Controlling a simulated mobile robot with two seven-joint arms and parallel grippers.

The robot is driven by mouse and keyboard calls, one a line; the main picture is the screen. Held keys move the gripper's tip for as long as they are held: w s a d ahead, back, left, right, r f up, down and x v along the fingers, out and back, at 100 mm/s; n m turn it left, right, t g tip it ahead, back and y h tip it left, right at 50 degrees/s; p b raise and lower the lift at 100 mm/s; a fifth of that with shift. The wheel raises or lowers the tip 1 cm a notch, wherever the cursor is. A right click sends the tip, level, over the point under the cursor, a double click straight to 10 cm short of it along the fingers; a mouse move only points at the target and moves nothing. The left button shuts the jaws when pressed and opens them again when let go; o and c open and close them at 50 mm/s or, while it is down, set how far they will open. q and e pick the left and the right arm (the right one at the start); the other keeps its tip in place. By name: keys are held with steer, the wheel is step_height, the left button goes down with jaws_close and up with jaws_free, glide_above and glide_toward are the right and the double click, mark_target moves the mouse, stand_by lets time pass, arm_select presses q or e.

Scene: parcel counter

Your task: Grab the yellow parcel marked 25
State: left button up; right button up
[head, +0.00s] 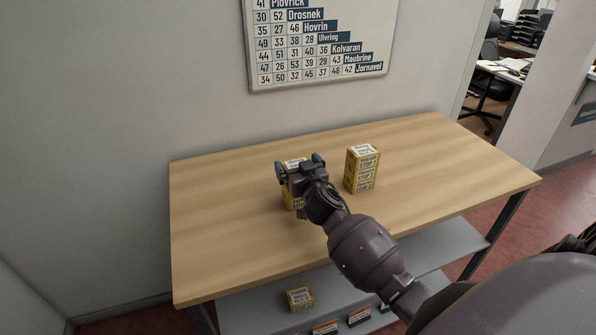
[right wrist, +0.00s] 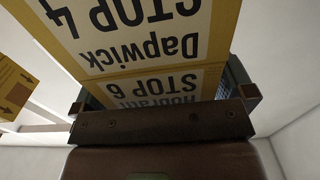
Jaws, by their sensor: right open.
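A yellow parcel (head: 290,202) with white labels stands on the table, partly hidden behind my right gripper (head: 299,166). In the right wrist view a yellow parcel face (right wrist: 120,60) shows upside-down print reading "STOP 4", "Dapwick" and "STOP 6". It lies between the open fingers of my right gripper (right wrist: 165,92); whether they touch it I cannot tell. A second yellow parcel (head: 362,170) stands upright to the right, with several STOP lines. A third, smaller-looking yellow parcel (head: 300,298) is on the lower shelf. I cannot read a 25 on any parcel. My left gripper is not in view.
The wooden table top (head: 225,235) is clear apart from the two parcels. A wall chart (head: 320,45) pairs rows of numbers with names. The grey lower shelf (head: 425,262) has orange-and-white labels at its front. A wall stands close behind the table.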

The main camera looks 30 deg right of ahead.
steer(key=shift+c, duration=0.2)
steer(key=c, duration=0.8)
steer(key=shift+o, duration=0.2)
